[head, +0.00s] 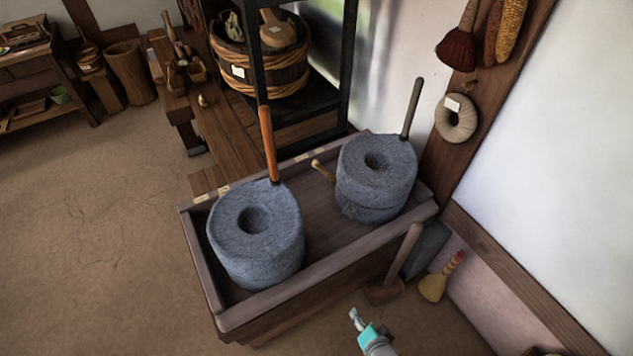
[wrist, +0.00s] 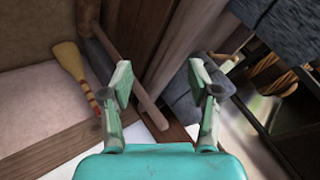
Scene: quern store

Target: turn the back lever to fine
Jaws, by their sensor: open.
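A small pale wooden lever (head: 323,171) sticks up at the trough's far rim, between the two querns and beside the right one. Small pale tags (head: 308,158) lie along that rim to its left; their writing is too small to read. More tags (head: 223,190) lie on the rim behind the left quern (head: 255,235), where I see no lever. My gripper (head: 356,318) is in front of the trough at the lower right, well apart from the lever. In the wrist view my gripper (wrist: 160,84) is open, with nothing between its fingers.
The right quern (head: 376,175) has an upright grey handle (head: 412,108); the left has an orange-brown one (head: 268,145). Both stand in the wooden trough (head: 345,262). A mallet (head: 405,255) and a brush (head: 438,280) lean near the wall. A black shelf stands behind. Floor at left is clear.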

